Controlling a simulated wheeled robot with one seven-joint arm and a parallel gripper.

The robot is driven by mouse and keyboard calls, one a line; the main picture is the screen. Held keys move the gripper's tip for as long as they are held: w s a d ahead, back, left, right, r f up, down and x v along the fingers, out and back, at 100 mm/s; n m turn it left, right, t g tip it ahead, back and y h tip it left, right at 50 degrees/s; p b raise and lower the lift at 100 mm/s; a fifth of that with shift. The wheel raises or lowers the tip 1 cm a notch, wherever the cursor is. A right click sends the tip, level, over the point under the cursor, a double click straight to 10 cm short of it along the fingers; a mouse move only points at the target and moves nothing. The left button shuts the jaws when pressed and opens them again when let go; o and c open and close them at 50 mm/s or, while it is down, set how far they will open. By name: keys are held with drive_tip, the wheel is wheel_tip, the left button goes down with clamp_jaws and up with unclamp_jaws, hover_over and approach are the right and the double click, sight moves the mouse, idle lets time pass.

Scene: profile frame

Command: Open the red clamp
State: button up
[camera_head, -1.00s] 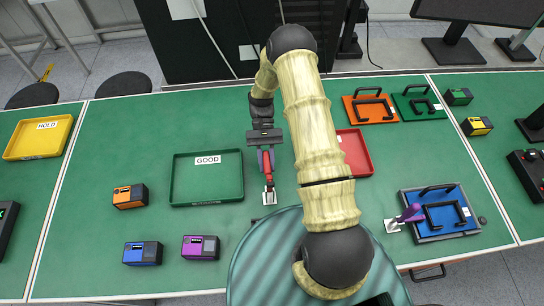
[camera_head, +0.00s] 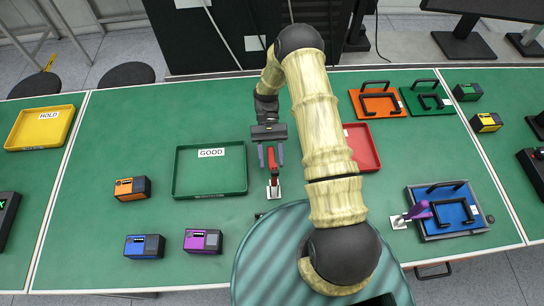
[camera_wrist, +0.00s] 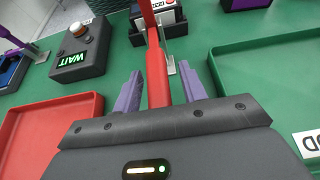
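The red clamp (camera_head: 273,166) is on the green table, right of the GOOD tray, with a pale metal plate at its near end. Its long red handle (camera_wrist: 157,75) shows in the wrist view. My gripper (camera_head: 271,155) is over the handle with its two purple fingers apart. In the wrist view my gripper (camera_wrist: 164,90) has one finger on each side of the handle, with a visible gap on both sides. The fingers do not grip it. The clamp's lower part is partly hidden, and I cannot tell how its jaw stands.
The green GOOD tray (camera_head: 176,180) is left of the gripper and a red tray (camera_head: 374,162) is close on its right. A box reading WAIT (camera_wrist: 80,60) shows in the wrist view. A blue fixture (camera_head: 415,193) with a purple-handled clamp (camera_head: 420,210) is at the right.

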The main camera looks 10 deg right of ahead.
drive_tip(key=shift+w+d, duration=0.1)
drive_tip(key=shift+w+r+b, duration=0.15)
drive_tip(key=shift+w+b, duration=0.2)
drive_tip(key=shift+w, duration=0.2)
drive_tip(key=b+v, duration=0.3)
drive_tip(key=v, duration=0.7)
drive_tip(key=shift+w+r+b, duration=0.25)
drive_tip(key=shift+w+b, duration=0.05)
